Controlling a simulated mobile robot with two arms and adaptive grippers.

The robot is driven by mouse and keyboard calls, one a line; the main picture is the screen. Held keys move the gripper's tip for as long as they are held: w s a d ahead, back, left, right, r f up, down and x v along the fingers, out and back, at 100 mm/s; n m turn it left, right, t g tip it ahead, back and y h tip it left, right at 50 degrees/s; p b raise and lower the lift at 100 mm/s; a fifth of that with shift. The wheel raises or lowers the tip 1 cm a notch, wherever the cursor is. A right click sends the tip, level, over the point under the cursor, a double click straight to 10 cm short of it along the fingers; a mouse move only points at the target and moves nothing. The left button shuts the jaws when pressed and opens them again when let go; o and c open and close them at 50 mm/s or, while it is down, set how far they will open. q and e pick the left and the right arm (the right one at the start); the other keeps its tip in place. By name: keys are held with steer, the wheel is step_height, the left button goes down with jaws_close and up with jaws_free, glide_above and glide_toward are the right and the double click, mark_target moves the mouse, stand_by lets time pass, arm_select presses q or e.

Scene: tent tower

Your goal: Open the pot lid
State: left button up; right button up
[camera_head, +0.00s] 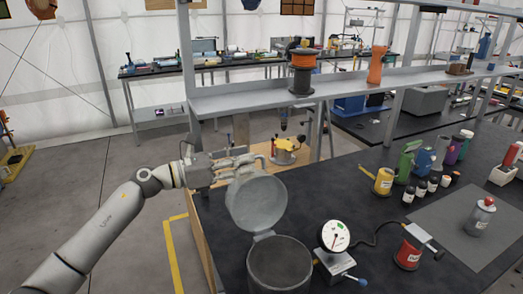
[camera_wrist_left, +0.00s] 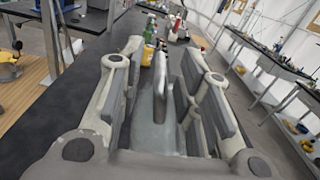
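The grey metal pot (camera_head: 280,268) stands at the front edge of the black table, partly cut off by the frame bottom. Its round grey lid (camera_head: 257,203) is tilted up, nearly upright, on a hinge at the pot's rear rim, and the dark inside shows. My left gripper (camera_head: 243,164) is just above and left of the lid's upper edge. In the left wrist view its fingers (camera_wrist_left: 160,85) stand well apart. A grey metal piece, seemingly the lid or its handle, shows between them; contact is unclear. My right gripper is out of view.
Bottles and a yellow container (camera_head: 383,181) are farther right. A shelf (camera_head: 300,97) with spools crosses behind. The left side is open floor.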

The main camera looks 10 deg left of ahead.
mark_target(259, 157)
arm_select(q)
steer(key=p+x, duration=0.1)
steer(key=x, duration=0.3)
steer(key=shift+w+d, duration=0.25)
steer(key=shift+d, duration=0.1)
steer(key=shift+w+d, duration=0.2)
steer(key=shift+d, duration=0.1)
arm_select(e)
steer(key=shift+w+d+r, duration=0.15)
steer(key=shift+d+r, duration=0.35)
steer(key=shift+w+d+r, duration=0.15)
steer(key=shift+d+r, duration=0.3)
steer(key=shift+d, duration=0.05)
arm_select(q)
steer(key=c, duration=0.7)
jaws_close()
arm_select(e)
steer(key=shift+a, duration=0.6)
